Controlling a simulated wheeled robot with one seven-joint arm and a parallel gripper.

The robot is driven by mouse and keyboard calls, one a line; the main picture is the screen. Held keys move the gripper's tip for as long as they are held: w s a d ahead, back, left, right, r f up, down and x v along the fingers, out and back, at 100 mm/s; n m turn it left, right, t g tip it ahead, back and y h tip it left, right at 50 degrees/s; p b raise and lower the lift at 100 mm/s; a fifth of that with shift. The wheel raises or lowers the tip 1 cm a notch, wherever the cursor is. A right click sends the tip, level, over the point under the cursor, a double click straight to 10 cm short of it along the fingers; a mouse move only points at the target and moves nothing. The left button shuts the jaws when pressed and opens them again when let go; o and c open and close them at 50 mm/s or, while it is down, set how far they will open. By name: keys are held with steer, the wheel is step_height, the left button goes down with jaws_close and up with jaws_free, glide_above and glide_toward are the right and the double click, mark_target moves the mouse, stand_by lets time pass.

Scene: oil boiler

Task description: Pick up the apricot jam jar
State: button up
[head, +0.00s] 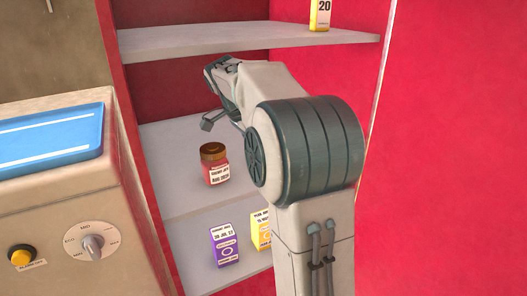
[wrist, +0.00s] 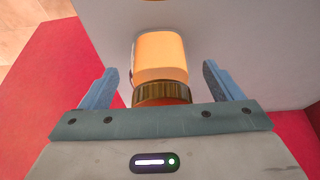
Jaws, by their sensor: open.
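An orange jar with a ribbed brown lid, in the apricot jam's colour, shows in the wrist view (wrist: 160,57). It stands against a pale shelf surface, lid toward my gripper (wrist: 157,76). The two blue-grey fingers are spread wide, one on each side of the jar, with gaps on both sides. Its label is mostly turned out of sight. In the head view my gripper (head: 211,95) is open between the upper and middle shelves. I cannot make out the orange jar there; my arm may hide it.
A red jar with a brown lid (head: 215,165) stands on the middle shelf (head: 180,140), left of my arm. Purple (head: 224,245) and yellow (head: 261,230) boxes stand on the lower shelf. The upper shelf (head: 230,38) holds a yellow box (head: 320,14) and lies close above my gripper.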

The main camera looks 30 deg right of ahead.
steer(key=d, duration=0.2)
steer(key=shift+w+d+f+b, duration=0.1)
steer(key=shift+d+f+b, duration=0.2)
steer(key=shift+d+f, duration=0.1)
steer(key=shift+f, duration=0.2)
steer(key=c, duration=1.4)
steer(key=shift+r, duration=0.15)
